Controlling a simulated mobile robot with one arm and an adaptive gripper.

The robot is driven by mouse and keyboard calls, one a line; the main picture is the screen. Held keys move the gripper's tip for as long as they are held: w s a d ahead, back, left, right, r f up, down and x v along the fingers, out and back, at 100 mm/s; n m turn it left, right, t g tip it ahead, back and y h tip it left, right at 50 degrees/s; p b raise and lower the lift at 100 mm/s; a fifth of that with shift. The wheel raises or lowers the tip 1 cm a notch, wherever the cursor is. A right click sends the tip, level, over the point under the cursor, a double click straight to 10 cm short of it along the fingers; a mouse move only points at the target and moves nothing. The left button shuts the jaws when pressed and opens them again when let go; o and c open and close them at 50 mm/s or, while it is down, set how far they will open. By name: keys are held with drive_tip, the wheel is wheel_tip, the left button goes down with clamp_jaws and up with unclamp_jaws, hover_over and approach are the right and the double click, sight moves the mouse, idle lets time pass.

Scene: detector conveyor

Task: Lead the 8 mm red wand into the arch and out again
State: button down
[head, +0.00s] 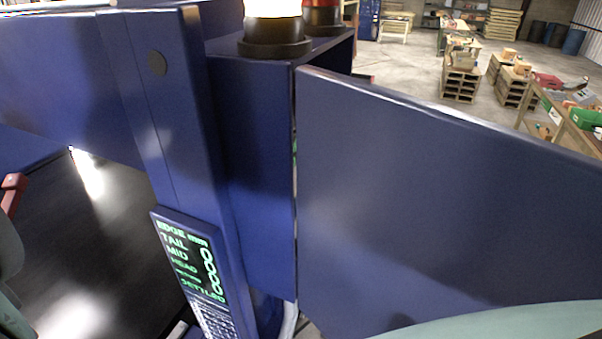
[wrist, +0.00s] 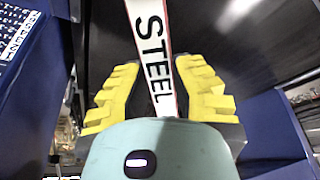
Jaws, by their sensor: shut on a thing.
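In the wrist view my gripper (wrist: 159,88) has yellow ribbed fingers, one on each side of a flat white wand (wrist: 152,40) with red edges and the black word STEEL. The gripper is shut on it. The wand runs away from me to the top of the view, over a dark surface; its far end is out of view. The blue arch (head: 165,110) fills much of the head view, its beam running to the left. A blue post also shows in the wrist view (wrist: 32,110). The head view does not clearly show the gripper or wand.
A black, shiny conveyor belt (head: 95,235) lies under the arch at left. A display (head: 190,257) with green TAIL, MID and HEAD rows is on the post. A lamp (head: 273,25) tops it. A wide blue panel (head: 430,190) blocks the right. Benches stand far behind.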

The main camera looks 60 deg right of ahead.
drive_tip(key=shift+w+d+b, duration=1.15)
drive_tip(key=shift+d+b, duration=0.25)
drive_tip(key=shift+d, duration=4.5)
drive_tip(key=shift+w+d+b, duration=1.1)
drive_tip(key=shift+d+b, duration=0.25)
drive_tip(key=shift+d, duration=4.55)
drive_tip(key=s+a, duration=0.2)
drive_tip(key=a, duration=1.1)
drive_tip(key=s+a+p, duration=0.1)
drive_tip(key=s+a, duration=0.2)
drive_tip(key=a, duration=1)
drive_tip(key=s+a, duration=0.2)
drive_tip(key=a, duration=1.1)
drive_tip(key=shift+s+a+p, duration=0.2)
drive_tip(key=shift+s+p, duration=0.1)
drive_tip(key=shift+p, duration=0.05)
